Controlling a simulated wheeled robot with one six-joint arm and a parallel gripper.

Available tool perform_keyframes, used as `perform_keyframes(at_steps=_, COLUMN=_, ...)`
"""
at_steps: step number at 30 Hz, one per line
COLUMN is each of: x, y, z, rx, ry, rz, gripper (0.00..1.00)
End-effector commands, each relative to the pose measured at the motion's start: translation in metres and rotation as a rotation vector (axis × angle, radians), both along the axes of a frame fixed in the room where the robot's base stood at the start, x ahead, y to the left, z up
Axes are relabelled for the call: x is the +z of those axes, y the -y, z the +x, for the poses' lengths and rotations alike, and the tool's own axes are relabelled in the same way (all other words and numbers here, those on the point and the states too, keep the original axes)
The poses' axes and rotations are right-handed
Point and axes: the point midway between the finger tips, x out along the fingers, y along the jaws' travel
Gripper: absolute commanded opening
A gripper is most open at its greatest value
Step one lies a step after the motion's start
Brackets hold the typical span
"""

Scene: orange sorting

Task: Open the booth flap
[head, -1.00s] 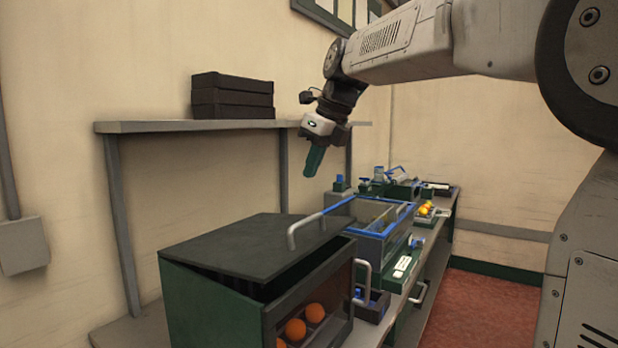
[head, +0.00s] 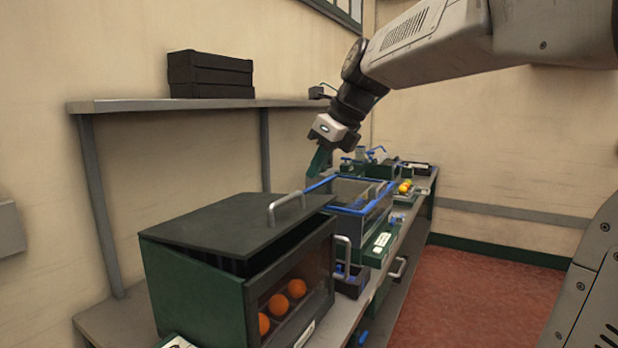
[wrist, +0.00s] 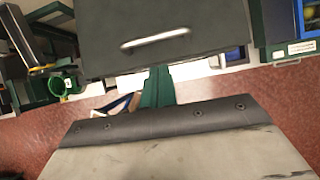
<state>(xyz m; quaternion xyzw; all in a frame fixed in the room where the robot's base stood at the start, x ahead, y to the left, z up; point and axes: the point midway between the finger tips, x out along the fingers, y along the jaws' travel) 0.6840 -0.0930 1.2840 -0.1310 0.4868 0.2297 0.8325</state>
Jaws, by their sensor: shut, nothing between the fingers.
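The booth (head: 190,290) is a dark green box with a clear front, and several oranges (head: 297,288) show inside. Its flap (head: 225,225) is a dark lid with a pale bar handle (head: 287,207). The lid sits tilted, with a dark gap under its front edge. My gripper (head: 318,163) has green fingers that are shut and empty. It hangs beyond the lid in the head view, above and apart from the handle. In the wrist view the fingers (wrist: 157,86) point toward a dark panel with a pale bar, which appears to be the flap (wrist: 120,25).
A blue-rimmed clear bin (head: 372,208) stands behind the booth on the bench. Small trays and yellow fruit (head: 405,187) lie farther along. A grey shelf (head: 135,106) with stacked black crates (head: 210,75) is along the left wall. Red floor (head: 470,290) is clear at the right.

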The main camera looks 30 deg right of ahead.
Motion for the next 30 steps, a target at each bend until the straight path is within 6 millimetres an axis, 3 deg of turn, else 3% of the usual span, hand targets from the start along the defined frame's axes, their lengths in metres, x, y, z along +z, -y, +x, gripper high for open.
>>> perform_keyframes(at_steps=9, x=-0.05, y=-0.017, z=0.024, rx=0.003, ry=-0.005, rz=0.002, gripper=0.0)
perform_keyframes(at_steps=15, x=-0.071, y=-0.023, z=0.034, rx=0.004, ry=-0.003, rz=0.001, gripper=0.0)
perform_keyframes(at_steps=30, x=-0.076, y=-0.024, z=0.037, rx=0.002, ry=-0.003, rz=0.0, gripper=0.0)
